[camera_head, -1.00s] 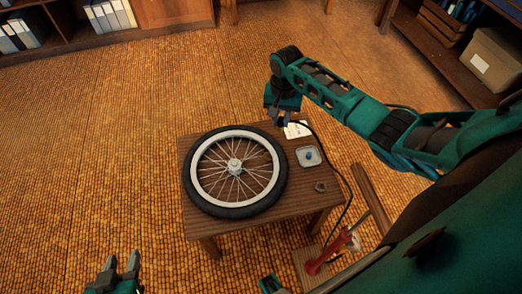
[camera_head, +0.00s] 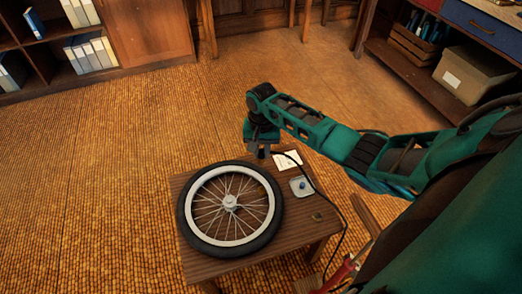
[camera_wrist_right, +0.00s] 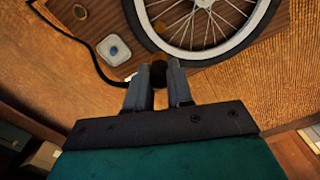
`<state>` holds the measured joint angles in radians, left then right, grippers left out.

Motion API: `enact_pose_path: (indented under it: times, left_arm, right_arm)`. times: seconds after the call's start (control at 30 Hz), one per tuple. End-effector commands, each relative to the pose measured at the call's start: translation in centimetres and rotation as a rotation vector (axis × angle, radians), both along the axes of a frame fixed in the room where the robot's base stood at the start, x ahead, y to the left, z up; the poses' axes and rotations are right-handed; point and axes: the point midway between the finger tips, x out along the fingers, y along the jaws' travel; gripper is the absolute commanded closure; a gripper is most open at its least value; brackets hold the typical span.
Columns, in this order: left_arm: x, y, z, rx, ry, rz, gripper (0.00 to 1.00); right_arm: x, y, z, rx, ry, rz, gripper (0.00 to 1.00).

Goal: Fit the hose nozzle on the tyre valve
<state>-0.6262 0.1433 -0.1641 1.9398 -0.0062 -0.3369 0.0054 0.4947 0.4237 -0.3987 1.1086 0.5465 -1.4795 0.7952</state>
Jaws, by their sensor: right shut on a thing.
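The spoked wheel with its black tyre (camera_head: 270,238) lies flat on a low wooden table (camera_head: 180,182); part of it shows in the right wrist view (camera_wrist_right: 222,52). I cannot make out the valve. My right gripper (camera_head: 262,153) is over the table's back edge, just beyond the tyre. In the right wrist view its fingers (camera_wrist_right: 159,78) are shut on the dark hose nozzle (camera_wrist_right: 158,72), which points toward the tyre with a gap in between. The black hose (camera_head: 316,187) runs from the gripper along the table's right side. My left gripper is not in view.
A small dish with a blue cap (camera_head: 301,187), a white card (camera_head: 287,160) and a small ring (camera_head: 318,216) lie right of the wheel. A red pump (camera_head: 341,273) stands by the table's right front. Open floor surrounds the table's left side.

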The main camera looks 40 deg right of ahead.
Motion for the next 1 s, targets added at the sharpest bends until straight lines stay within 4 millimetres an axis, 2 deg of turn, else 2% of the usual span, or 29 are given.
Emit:
enact_pose_path:
  times: [0.1, 0.7, 1.0]
  left_arm:
    - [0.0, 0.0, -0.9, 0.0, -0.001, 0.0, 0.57]
    - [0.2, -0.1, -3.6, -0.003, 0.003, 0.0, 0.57]
    - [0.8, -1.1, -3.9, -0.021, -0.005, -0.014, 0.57]
  right_arm:
    - [0.0, 0.0, -1.3, 0.001, -0.001, 0.0, 1.0]
    - [0.0, 0.0, -6.1, 0.001, -0.001, 0.0, 1.0]
    - [0.0, 0.0, -8.5, 0.0, 0.0, 0.0, 1.0]
